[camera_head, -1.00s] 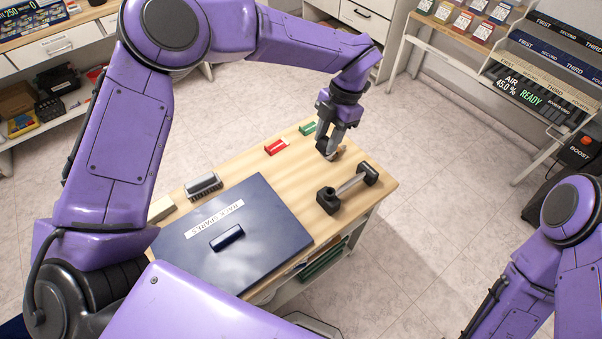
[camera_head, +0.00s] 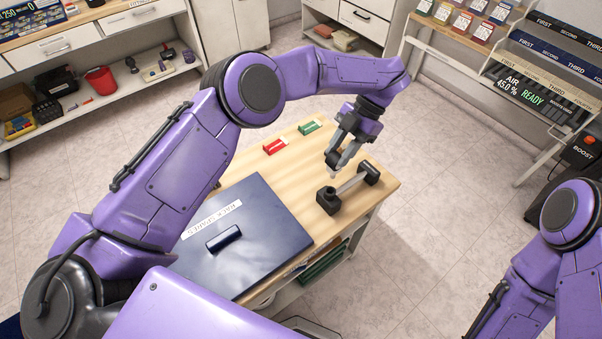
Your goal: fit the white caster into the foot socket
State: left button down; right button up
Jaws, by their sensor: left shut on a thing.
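My left gripper (camera_head: 340,156) comes in over the far right part of the wooden table, pointing down. It is shut on a small pale piece, the white caster (camera_head: 334,174), of which only a little shows below the fingers. A dark foot piece with a square block (camera_head: 329,201), a pale rod and a dark far end lies on the table just below and right of the gripper. I cannot make out its socket opening. My right arm is at the lower right; its gripper is out of view.
A dark blue case lid (camera_head: 243,235) covers the table's near left. A red block (camera_head: 275,146) and a green block (camera_head: 308,127) lie at the back edge. The wood around the foot piece is largely clear.

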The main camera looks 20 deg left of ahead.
aim_at(337, 173)
pick_arm(q)
jog(key=shift+f, duration=0.1)
notch_tip(337, 173, down, 5)
jog(key=b, duration=0.3)
jog(key=shift+w+f+b, duration=0.1)
jog(key=shift+f+b, duration=0.1)
jog(key=shift+b, duration=0.1)
jog(key=shift+p, duration=0.3)
dwell(0.5)
jog(key=shift+f+b, duration=1.45)
jog(key=shift+f, duration=0.65)
jog(key=c, duration=0.7)
grip_release()
jog(key=shift+o, duration=0.2)
jog(key=shift+r, duration=0.15)
